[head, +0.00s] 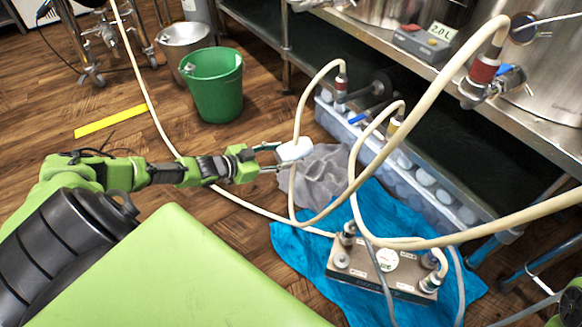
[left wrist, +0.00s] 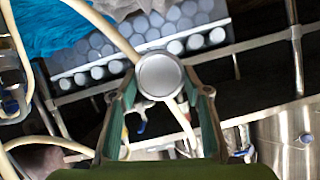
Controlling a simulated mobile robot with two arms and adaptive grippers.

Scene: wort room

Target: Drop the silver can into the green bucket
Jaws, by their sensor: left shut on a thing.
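The silver can (head: 294,150) is held at the tips of my left gripper (head: 275,157), above a grey cloth near the middle of the head view. In the left wrist view the can's round, pale end (left wrist: 160,75) shows between the two fingers of the left gripper (left wrist: 160,95). The green bucket (head: 216,92) stands upright on the wooden floor, up and to the left of the can, apart from it.
A metal bucket (head: 184,42) stands behind the green one. Pale hoses (head: 350,185) loop close to the can. A grey cloth (head: 318,178), a blue cloth (head: 300,250) with a metal device, and a clear crate (head: 405,178) lie right of the arm. Floor between gripper and green bucket is mostly clear.

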